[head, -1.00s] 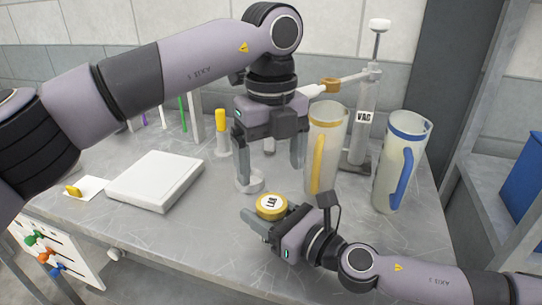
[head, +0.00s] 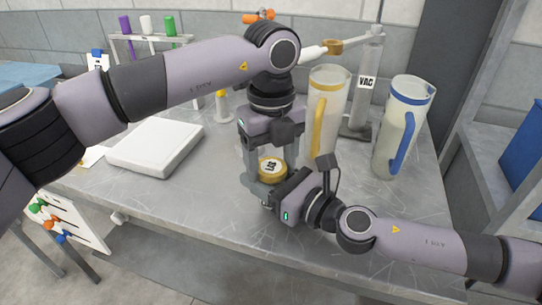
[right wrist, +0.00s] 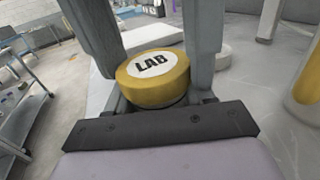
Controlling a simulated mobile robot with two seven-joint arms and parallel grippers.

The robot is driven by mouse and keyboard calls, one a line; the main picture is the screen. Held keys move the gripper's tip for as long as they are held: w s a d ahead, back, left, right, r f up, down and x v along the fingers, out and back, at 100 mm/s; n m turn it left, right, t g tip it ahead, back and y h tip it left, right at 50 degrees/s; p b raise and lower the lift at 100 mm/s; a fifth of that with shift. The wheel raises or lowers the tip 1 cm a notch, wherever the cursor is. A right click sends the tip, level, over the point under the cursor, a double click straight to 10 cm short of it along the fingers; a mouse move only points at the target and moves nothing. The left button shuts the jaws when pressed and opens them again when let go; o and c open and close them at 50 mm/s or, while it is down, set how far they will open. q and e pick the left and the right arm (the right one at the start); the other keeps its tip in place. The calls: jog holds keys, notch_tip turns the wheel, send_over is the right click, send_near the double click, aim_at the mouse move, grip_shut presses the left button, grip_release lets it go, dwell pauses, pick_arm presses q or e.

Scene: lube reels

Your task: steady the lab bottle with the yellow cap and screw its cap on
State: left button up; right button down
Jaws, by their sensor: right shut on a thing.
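The round yellow cap (head: 272,168) with a white LAB label sits level at the bottle's top. It also shows large in the right wrist view (right wrist: 152,78). The bottle's body is hidden behind the cap and my grippers, so I cannot see how the cap meets its neck. My right gripper (head: 264,190) reaches in from the right, low on the bench, and is shut on the bottle below the cap. My left gripper (head: 270,166) points down from above. Its two fingers are spread apart, one on each side of the cap; any contact is unclear.
A jug with a yellow handle (head: 327,112) and one with a blue handle (head: 401,130) stand to the right. A VAC post (head: 368,80) stands behind them. A white flat box (head: 155,147) lies left and a yellow-topped tube (head: 222,106) stands behind. The front bench is clear.

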pick_arm(q)
jog(key=shift+a, duration=0.1)
jog(key=c, duration=0.4)
jog(key=shift+m, duration=1.7)
jog(key=o, duration=1.2)
jog(key=shift+c, duration=0.2)
jog(key=shift+d, duration=0.2)
jog(key=shift+r, duration=2.3)
jog(key=shift+a, duration=0.1)
